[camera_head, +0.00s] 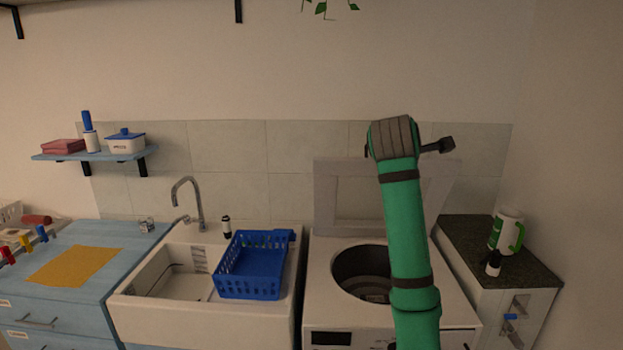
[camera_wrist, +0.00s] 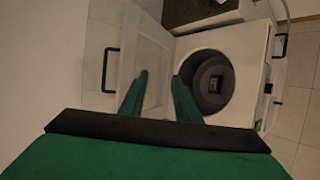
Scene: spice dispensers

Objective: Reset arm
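My green arm rises in front of the top-loading washer in the head view, with its upper joint bent at the top. My gripper (camera_wrist: 160,92) shows in the wrist view as two green fingers set apart, with nothing visible between them. It is open and points toward the washer (camera_wrist: 255,45), whose round drum opening (camera_wrist: 207,80) lies just beyond and right of the fingers. In the head view the gripper cannot be made out clearly. The washer's raised lid (camera_head: 335,195) stands behind the arm.
A blue basket (camera_head: 255,270) sits at the sink (camera_head: 150,310). A small black-and-white dispenser (camera_head: 226,226) stands behind the sink. A shelf (camera_head: 85,156) hangs left.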

